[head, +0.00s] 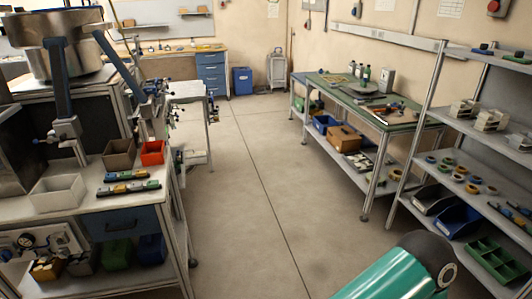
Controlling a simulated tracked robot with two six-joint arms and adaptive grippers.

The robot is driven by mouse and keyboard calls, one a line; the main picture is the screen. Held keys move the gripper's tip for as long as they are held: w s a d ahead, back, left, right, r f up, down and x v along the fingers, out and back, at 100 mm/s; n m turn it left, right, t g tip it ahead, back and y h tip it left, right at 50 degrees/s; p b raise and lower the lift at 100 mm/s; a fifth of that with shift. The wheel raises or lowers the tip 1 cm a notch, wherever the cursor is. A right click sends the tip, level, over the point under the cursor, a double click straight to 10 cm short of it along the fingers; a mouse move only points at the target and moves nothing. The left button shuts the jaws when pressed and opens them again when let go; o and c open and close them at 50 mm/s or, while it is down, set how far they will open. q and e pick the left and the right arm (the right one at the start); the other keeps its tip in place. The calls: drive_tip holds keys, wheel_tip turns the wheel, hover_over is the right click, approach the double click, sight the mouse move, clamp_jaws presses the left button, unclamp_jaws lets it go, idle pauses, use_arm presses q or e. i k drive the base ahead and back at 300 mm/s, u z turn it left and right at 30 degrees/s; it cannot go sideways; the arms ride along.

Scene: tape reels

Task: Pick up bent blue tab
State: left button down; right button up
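I cannot make out a bent blue tab for certain in the head view. Small blue pieces (486,47) lie on the top shelf at the upper right, too small to tell their shape. Neither of my grippers is in view. Only a teal link of my own arm, with a dark joint, shows at the bottom right.
A grey shelf rack (408,170) at the right holds several tape reels (473,188) and a green divided tray (497,262). A green-topped workbench (345,90) stands behind it. A left bench carries a white bin (57,192) and red bin (152,152). The middle floor is clear.

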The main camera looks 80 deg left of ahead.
sight(108, 176)
drive_tip(key=z, duration=0.1)
drive_tip(key=i, duration=0.2)
drive_tip(key=u, duration=2.75)
drive_tip(key=i, duration=0.25)
drive_tip(key=u, duration=2.35)
drive_tip(key=i, duration=1.1)
drive_tip(key=z, duration=0.75)
